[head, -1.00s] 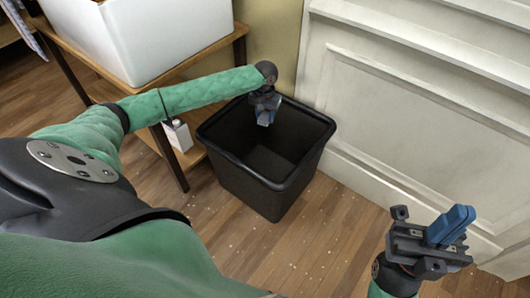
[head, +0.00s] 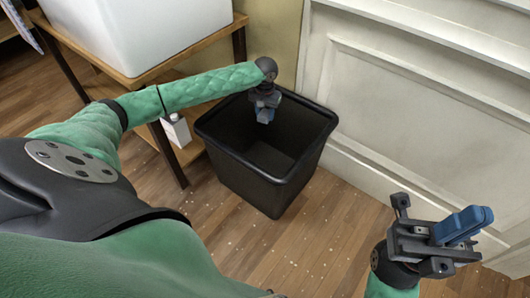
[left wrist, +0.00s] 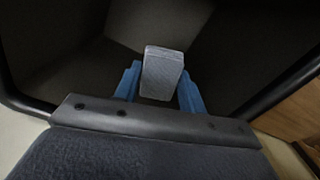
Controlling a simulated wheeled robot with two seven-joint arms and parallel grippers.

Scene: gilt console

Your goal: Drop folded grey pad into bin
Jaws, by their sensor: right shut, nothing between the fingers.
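The folded grey pad (left wrist: 162,74) sits between the blue fingers of my left gripper (left wrist: 160,90) in the left wrist view, with a finger against each side. In the head view my left gripper (head: 265,113) points down over the open mouth of the black bin (head: 250,172), near its back edge. The pad is hardly distinguishable there. The dark inside of the bin fills much of the left wrist view behind the pad. My right gripper (head: 463,226) is shut and empty at the lower right, well apart from the bin.
A wooden shelf unit (head: 160,68) with a white container (head: 150,25) on top stands left of the bin. A small white box (head: 176,131) is on its lower level. A pale panelled wall (head: 430,100) is behind. The wood floor (head: 320,235) in front is clear apart from small specks.

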